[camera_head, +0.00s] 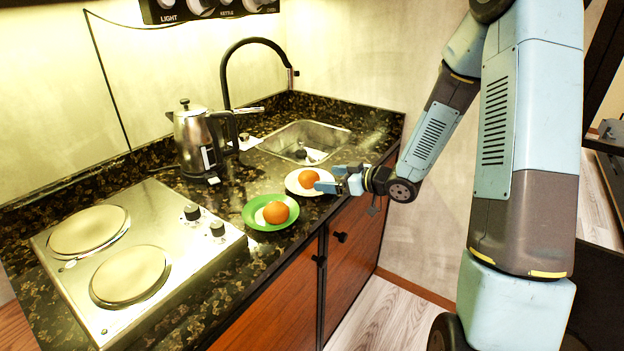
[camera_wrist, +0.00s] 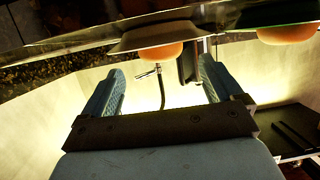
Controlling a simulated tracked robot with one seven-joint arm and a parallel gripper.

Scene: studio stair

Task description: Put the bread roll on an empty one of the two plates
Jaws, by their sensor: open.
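A green plate (camera_head: 249,218) lies on the counter with a round orange-brown item (camera_head: 276,212) on it. A white plate (camera_head: 292,184) lies just behind it with a similar round orange-brown item (camera_head: 309,178) on it. I cannot tell which of the two is the bread roll. My gripper (camera_head: 331,179) is open and empty, at the right edge of the white plate. In the wrist view, which looks upside down, the white plate (camera_wrist: 135,42) and its item (camera_wrist: 160,54) are ahead of my open fingers (camera_wrist: 160,70). The other item (camera_wrist: 288,34) is at the upper right.
A steel kettle (camera_head: 192,140) stands behind the plates. A sink (camera_head: 318,136) with a black tap (camera_head: 226,75) is at the back. A hob (camera_head: 135,255) with two round plates is at the left. The counter's front edge runs close to both plates.

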